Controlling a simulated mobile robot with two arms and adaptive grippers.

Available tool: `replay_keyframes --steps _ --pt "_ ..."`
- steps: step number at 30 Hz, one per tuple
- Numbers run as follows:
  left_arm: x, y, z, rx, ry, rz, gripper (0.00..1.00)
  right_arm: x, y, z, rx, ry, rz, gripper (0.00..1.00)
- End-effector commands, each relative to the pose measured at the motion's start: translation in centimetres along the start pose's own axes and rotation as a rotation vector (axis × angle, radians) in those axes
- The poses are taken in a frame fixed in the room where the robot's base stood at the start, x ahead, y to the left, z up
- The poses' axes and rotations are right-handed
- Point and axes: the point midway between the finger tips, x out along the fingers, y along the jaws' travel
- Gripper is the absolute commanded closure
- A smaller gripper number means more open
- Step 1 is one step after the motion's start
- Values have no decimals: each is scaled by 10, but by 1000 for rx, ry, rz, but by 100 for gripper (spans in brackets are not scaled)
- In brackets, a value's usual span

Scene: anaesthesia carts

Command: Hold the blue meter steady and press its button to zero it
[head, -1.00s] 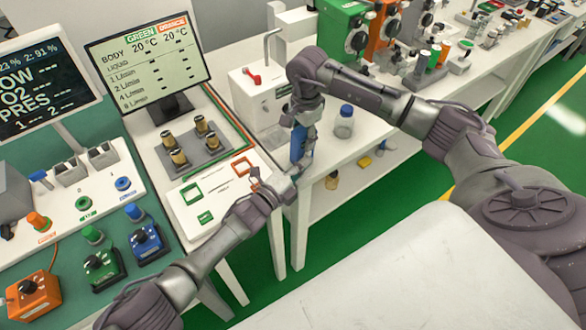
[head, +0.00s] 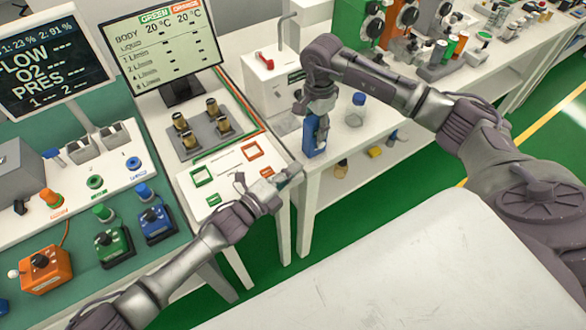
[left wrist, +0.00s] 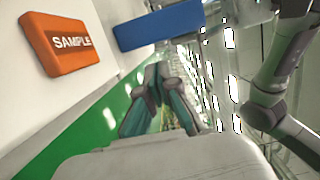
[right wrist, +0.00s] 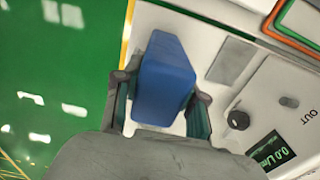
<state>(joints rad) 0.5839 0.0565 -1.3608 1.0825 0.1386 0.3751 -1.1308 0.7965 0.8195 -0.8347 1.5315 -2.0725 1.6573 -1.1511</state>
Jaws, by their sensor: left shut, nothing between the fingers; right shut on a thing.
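The blue meter (head: 314,138) is a small blue block, held upright near the front edge of the white bench. My right gripper (head: 318,117) is shut on it from above. In the right wrist view the meter (right wrist: 165,80) sits between the two fingers, its plain blue side showing. My left gripper (head: 288,176) is shut and empty, lower and to the left of the meter, with a gap between. In the left wrist view the meter (left wrist: 160,26) lies beyond the closed fingertips (left wrist: 156,84). I cannot make out its button or its reading in any view.
An orange SAMPLE block (left wrist: 62,44) is left of my left fingers. The bench panel (head: 228,172) with green and orange frames lies beside that arm. A blue-capped jar (head: 356,110) stands right of the meter. A white device (right wrist: 283,105) shows 0.0 L/m.

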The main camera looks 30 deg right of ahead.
Motion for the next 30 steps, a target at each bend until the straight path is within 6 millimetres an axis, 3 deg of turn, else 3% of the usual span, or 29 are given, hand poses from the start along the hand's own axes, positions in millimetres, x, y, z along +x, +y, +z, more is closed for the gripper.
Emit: replay_keyframes --steps 8,9,14,24,30 --pt "0 0 0 0 1 0 100 0 -1 -1 2 3 -3 100" --pt "0 0 0 0 1 0 100 0 -1 -1 2 3 -3 54" --pt "0 0 0 0 1 0 100 0 -1 -1 1 2 -4 30" --pt "0 0 0 0 1 0 100 -4 -1 0 1 1 -5 30" --pt "0 0 0 0 1 0 100 -33 -2 -1 0 2 -9 30"
